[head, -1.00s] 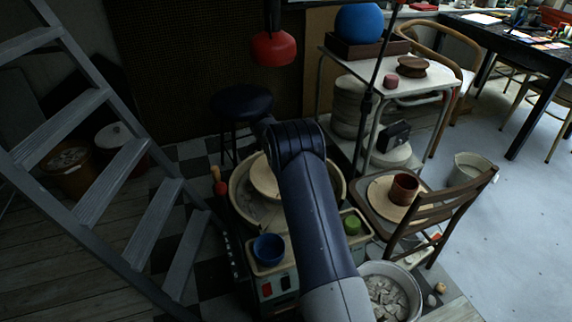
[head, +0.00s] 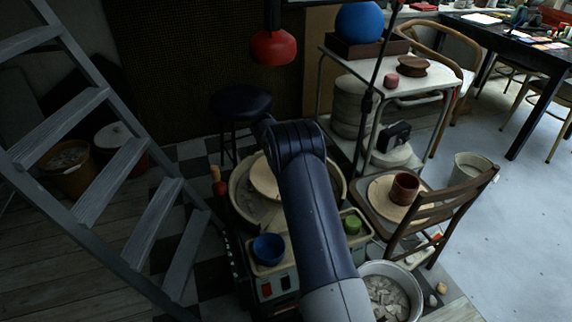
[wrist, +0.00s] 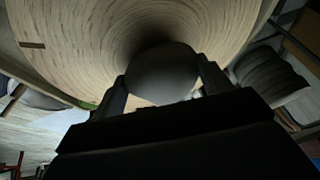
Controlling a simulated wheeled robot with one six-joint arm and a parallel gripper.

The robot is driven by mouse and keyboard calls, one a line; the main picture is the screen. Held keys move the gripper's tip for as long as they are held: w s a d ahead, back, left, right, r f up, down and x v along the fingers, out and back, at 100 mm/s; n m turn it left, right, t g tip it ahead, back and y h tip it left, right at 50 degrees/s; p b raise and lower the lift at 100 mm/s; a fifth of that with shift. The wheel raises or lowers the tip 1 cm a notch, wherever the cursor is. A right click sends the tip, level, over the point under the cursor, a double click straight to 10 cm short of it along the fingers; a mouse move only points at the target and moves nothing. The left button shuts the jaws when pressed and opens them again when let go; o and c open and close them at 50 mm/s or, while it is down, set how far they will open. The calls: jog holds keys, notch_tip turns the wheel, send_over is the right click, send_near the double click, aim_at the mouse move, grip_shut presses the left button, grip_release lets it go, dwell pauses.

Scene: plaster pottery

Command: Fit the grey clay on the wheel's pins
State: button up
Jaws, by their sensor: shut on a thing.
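In the wrist view the grey clay (wrist: 165,66), a smooth rounded lump, sits between the two fingers of my gripper (wrist: 163,82), which is shut on it. Behind the clay a broad pale round wheel disc (wrist: 75,45) fills the upper picture, with a dark shadow around the lump. I cannot tell whether the clay touches the disc. In the head view the wheel's disc (head: 263,182) shows inside its pale basin (head: 241,203), partly behind my arm. My gripper and the clay are hidden there. I cannot make out any pins.
A blue bowl (head: 268,249) and a green lump (head: 352,224) sit on the wheel's front. A chair (head: 444,207) with a brown pot (head: 404,188) and a basin of scraps (head: 391,297) stand at right. A ladder (head: 110,185) stands left, a stool (head: 242,101) behind.

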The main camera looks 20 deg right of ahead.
jog(key=shift+f+b, duration=0.6)
dwell(0.4)
jog(key=o, duration=1.8)
jog(key=shift+f, duration=0.2)
jog(key=p+v, duration=0.2)
jog(key=v, duration=0.9)
jog(key=shift+r, duration=0.1)
jog(key=shift+d, duration=0.1)
